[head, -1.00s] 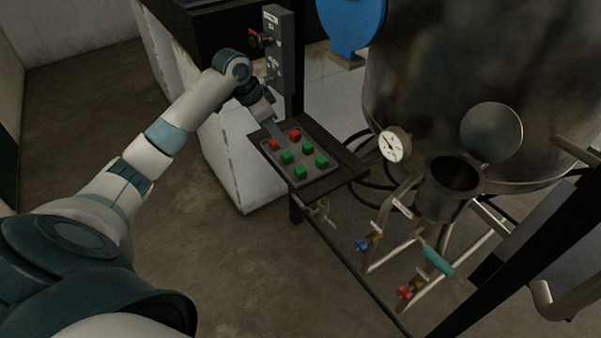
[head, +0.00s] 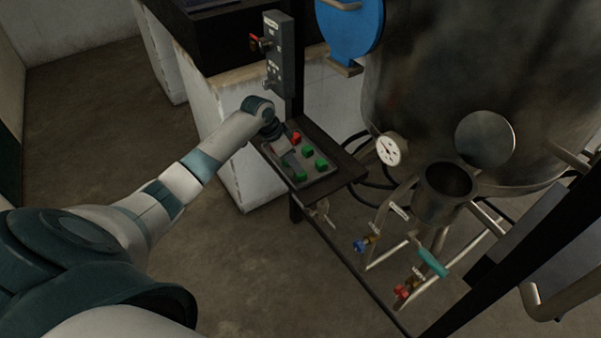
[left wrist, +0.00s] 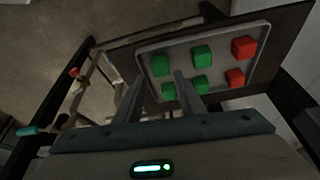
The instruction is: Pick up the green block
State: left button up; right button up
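Several green blocks and two red blocks sit in two rows on a shallow grey tray (left wrist: 262,30). In the left wrist view the green blocks are a far-left one (left wrist: 160,65), a far-middle one (left wrist: 202,54), a near-left one (left wrist: 168,91) and a near-middle one (left wrist: 202,85). My left gripper (left wrist: 160,78) is open above the tray. The near-left green block shows between its fingers; whether they touch it cannot be told. In the head view my left gripper (head: 290,160) hides part of the tray, and a green block (head: 300,175) shows beside it. My right gripper is not in view.
Red blocks (left wrist: 244,47) (left wrist: 235,78) stand at the tray's right in the wrist view. A grey control post (head: 279,60) rises behind the tray. A large tank (head: 430,80), a pressure gauge (head: 389,149) and valved pipes (head: 432,262) stand to the right.

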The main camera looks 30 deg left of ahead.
aim_at(300, 175)
pick_arm(q)
jog(key=shift+w+f, duration=0.1)
jog(key=shift+f, duration=0.15)
jog(key=shift+d, duration=0.1)
jog(key=shift+w+d+f+p, duration=0.1)
jog(key=shift+w+f+p, duration=0.15)
jog(key=shift+f+p, duration=0.25)
jog(key=p+x, duration=0.1)
jog(key=x, duration=0.1)
jog(key=shift+w+f, duration=0.25)
jog(key=shift+w+d+f+p, duration=0.1)
jog(key=shift+w+f+p, duration=0.15)
jog(key=shift+f, duration=0.4)
jog(key=c, duration=0.8)
